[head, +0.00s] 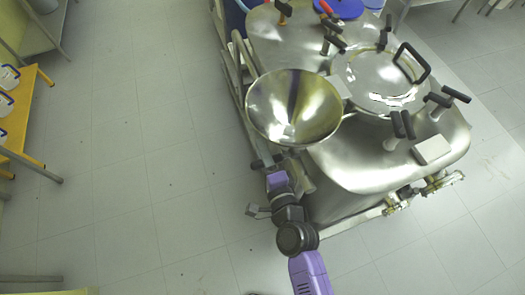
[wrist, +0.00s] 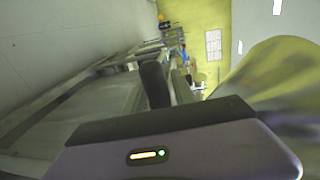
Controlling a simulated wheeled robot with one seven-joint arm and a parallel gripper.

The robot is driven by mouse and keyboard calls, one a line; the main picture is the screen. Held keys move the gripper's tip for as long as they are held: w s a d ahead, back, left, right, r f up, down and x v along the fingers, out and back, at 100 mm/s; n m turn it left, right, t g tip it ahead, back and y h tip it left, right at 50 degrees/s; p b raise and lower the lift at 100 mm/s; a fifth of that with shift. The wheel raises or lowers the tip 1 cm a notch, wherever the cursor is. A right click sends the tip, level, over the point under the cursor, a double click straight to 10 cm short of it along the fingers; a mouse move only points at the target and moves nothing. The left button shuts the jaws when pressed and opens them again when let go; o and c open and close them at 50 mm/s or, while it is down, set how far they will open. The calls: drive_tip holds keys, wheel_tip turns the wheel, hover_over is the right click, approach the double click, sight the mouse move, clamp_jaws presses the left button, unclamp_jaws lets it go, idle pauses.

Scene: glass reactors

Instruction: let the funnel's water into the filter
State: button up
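The funnel (head: 293,105) is a wide shiny steel cone at the left side of the steel filter vessel (head: 345,155). Its stem and any valve are hidden below the cone, and I cannot make out a water level in it. My gripper (head: 264,162) is low beside the funnel's near left rim, partly hidden by it. In the wrist view the funnel's curved outer wall (wrist: 275,75) fills the right side. A dark upright bar (wrist: 155,85) stands just beyond my gripper's body; I cannot tell whether it is a handle or a finger. The fingertips are not clear.
A round lid (head: 380,75) with a black handle and several black-knobbed clamps sits on the vessel. A metal frame runs along the vessel's left side, close to my arm. A yellow shelf (head: 25,150) with containers stands at far left. The tiled floor (head: 150,130) between is clear.

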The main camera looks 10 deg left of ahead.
drive_tip(key=b+v, duration=0.2)
drive_tip(key=v, duration=0.5)
drive_tip(key=shift+s+d, duration=0.2)
drive_tip(key=shift+s, duration=0.1)
idle(0.5)
